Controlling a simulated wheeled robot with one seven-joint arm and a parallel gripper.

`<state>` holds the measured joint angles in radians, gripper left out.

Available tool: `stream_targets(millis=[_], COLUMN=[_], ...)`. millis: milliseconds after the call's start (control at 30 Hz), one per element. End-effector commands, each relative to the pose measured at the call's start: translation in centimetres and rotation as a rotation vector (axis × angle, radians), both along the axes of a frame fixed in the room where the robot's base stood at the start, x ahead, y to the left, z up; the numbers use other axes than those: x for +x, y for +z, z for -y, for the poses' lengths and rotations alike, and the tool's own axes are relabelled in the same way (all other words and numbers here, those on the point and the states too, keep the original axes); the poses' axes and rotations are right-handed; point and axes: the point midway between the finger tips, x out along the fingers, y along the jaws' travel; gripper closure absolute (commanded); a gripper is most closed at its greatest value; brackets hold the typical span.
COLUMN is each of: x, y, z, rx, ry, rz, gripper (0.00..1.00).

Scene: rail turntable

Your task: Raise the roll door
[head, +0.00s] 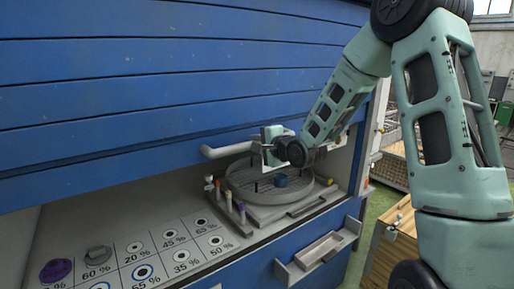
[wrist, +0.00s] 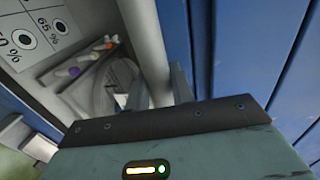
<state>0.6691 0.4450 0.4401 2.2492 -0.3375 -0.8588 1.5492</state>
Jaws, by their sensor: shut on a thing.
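The blue slatted roll door (head: 120,95) fills the upper left of the head view. It is partly raised, with an open gap between its bottom edge and the worktop. A pale grey bar handle (head: 226,149) sits along its lower edge, and it also shows in the wrist view (wrist: 145,35). My gripper (head: 268,145) is shut on the handle near its right part. In the wrist view the fingers (wrist: 158,92) lie on either side of the bar. My gripper and wrist hide the handle's right end in the head view.
Inside the gap are a round grey turntable (head: 245,190) with a small blue piece, and a panel of percent-marked spots (head: 150,250) with a purple knob (head: 56,270). A blue drawer front (head: 250,265) is below. A wooden crate (head: 392,240) stands at right.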

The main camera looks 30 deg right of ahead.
Motion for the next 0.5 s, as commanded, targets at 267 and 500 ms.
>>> stream_targets(millis=[267, 500], x=[0.07, 0.06], y=[0.53, 0.48], z=[0.06, 0.06], rx=[-0.001, -0.001], ry=[-0.001, -0.001], rz=[0.004, 0.003], gripper=[1.0, 0.56])
